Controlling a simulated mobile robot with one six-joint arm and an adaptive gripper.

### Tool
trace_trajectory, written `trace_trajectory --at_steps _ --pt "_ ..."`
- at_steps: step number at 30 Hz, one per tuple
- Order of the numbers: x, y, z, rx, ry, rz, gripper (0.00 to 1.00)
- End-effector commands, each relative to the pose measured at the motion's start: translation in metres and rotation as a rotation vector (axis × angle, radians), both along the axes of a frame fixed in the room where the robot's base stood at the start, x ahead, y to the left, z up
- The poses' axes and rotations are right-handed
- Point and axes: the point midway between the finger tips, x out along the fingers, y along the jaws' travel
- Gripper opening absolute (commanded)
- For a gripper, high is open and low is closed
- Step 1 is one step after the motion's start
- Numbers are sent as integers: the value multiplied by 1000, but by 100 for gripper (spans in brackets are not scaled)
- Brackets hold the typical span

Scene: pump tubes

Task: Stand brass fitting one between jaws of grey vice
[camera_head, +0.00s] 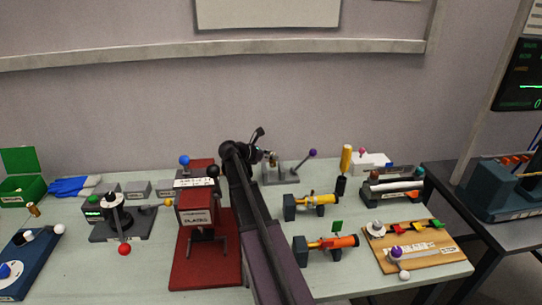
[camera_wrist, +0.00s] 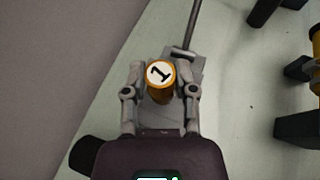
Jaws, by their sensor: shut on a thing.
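The brass fitting (camera_wrist: 161,86) is a short orange-gold cylinder with a white "1" label on its end, which faces the wrist camera. My gripper (camera_wrist: 161,92) is shut on it, with a finger on each side. In the head view my gripper (camera_head: 267,157) is at the back of the table, over the grey vice (camera_head: 274,178). The vice has a lever with a purple ball. In the wrist view the grey vice (camera_wrist: 188,66) lies beneath the fitting. The fitting's lower end is hidden, so I cannot tell whether it is between the jaws.
A red press (camera_head: 196,209) stands left of my arm. Two clamped tubes, one yellow (camera_head: 318,199) and one orange (camera_head: 335,242), lie to the right. A wooden board (camera_head: 420,246) is at the front right. The wall is close behind the table.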

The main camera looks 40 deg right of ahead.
Motion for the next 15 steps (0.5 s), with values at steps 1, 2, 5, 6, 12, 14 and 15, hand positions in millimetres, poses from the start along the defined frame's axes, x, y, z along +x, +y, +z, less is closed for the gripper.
trace_trajectory --at_steps 1,2,5,6,12,14,15 --pt "0 0 -9 -1 0 0 0" --pt "0 0 -12 -1 0 0 0" --pt "0 0 -20 -1 0 0 0" --pt "0 0 -23 -1 0 0 0" --pt "0 -1 -34 -1 1 -1 0" --pt "0 -1 -36 -1 1 -1 0" --pt "0 -1 -37 -1 1 -1 0"
